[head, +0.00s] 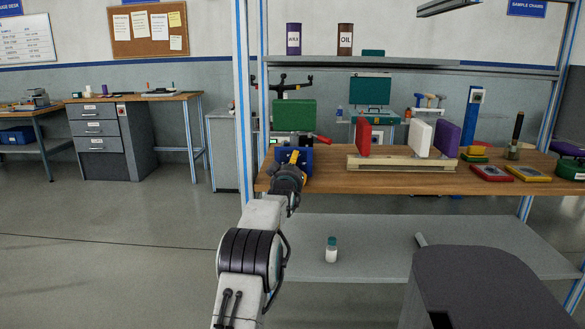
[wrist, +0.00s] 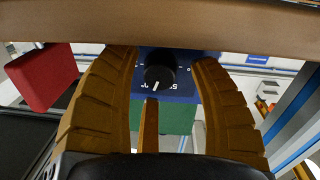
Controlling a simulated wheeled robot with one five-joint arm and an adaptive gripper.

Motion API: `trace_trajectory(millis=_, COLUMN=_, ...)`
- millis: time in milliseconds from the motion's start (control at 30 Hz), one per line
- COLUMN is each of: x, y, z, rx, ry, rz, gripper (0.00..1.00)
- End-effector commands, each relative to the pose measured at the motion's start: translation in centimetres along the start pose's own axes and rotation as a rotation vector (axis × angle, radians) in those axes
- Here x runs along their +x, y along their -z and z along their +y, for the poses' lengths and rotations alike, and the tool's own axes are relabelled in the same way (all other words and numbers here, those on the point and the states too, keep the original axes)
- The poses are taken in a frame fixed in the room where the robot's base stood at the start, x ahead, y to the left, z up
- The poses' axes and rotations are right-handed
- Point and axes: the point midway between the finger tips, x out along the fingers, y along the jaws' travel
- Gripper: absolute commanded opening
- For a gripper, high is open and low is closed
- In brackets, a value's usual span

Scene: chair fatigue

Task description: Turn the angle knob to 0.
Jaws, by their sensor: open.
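The angle knob (wrist: 160,73) is round and black with a white pointer line, on a blue panel (wrist: 195,52) with white tick marks and numbers. The wrist picture shows the scene upside down. The pointer is toward the bottom of the picture, slightly left. Some numbers are partly hidden. My gripper (wrist: 162,58) is open, with one brown finger on each side of the knob and visible gaps between. In the head view, my gripper (head: 293,165) is at the blue box (head: 307,157) on the bench's left end; the knob is hidden there.
A green panel (head: 294,115) stands above the blue box. Red (head: 363,137), white (head: 419,138) and purple (head: 446,138) panels stand on a wooden rack (head: 400,163) to the right. The wooden bench (head: 350,183) has a lower shelf with a small bottle (head: 331,250). A frame post (head: 243,100) stands left of the box.

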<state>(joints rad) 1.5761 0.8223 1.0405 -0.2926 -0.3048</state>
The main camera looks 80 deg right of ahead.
Motion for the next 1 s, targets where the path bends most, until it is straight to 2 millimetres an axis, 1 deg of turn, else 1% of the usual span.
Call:
trace_trajectory(millis=233, x=0.02, y=-0.02, z=-0.01, rx=0.0, ry=0.0, rz=0.0, gripper=0.56)
trace_trajectory(millis=267, x=0.02, y=-0.02, z=-0.01, rx=0.0, ry=0.0, rz=-0.001, gripper=0.59)
trace_trajectory(millis=900, x=0.01, y=0.02, z=-0.02, rx=0.0, ry=0.0, rz=0.0, gripper=0.01)
trace_trajectory(millis=1000, x=0.01, y=0.05, z=-0.02, rx=0.0, ry=0.0, rz=0.001, gripper=0.0)
